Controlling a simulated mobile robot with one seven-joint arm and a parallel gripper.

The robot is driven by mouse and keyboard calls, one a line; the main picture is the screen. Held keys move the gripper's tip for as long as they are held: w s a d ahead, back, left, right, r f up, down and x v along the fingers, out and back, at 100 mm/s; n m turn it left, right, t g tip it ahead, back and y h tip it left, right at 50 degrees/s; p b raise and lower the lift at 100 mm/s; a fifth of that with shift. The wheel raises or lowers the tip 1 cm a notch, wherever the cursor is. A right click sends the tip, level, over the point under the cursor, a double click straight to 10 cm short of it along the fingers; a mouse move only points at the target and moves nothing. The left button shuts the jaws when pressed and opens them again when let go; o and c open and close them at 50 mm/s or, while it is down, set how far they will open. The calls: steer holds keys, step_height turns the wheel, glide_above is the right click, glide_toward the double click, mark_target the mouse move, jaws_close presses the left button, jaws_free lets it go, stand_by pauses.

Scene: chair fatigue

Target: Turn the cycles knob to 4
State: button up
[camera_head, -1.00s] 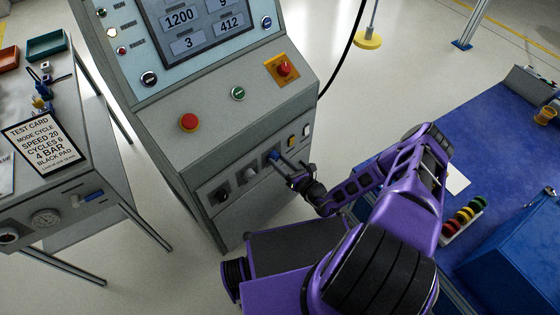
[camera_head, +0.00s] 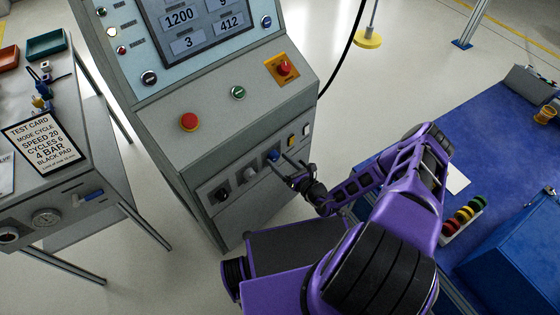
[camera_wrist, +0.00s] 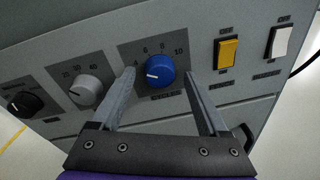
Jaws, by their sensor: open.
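The blue cycles knob (camera_wrist: 160,70) is on the front panel of the grey console, with a CYCLES label below it and 4, 6, 8 and 10 around it. Its white pointer mark faces left, close to the 4. The knob also shows in the head view (camera_head: 273,155). My gripper (camera_wrist: 160,88) is open, with one finger to the left of the knob and one to the right. Both fingers look apart from the knob. In the head view, my gripper (camera_head: 280,161) is in front of the panel, its fingertips near the knob.
A grey knob (camera_wrist: 86,91) and a black knob (camera_wrist: 25,103) sit to the left. A yellow rocker switch (camera_wrist: 228,53) and a white one (camera_wrist: 280,41) are to the right. A red button (camera_head: 190,122) is on the sloping panel above. A blue-topped bench (camera_head: 480,130) stands right.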

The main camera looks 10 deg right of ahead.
steer(key=v, duration=1.7)
steer(key=shift+s+f, duration=0.1)
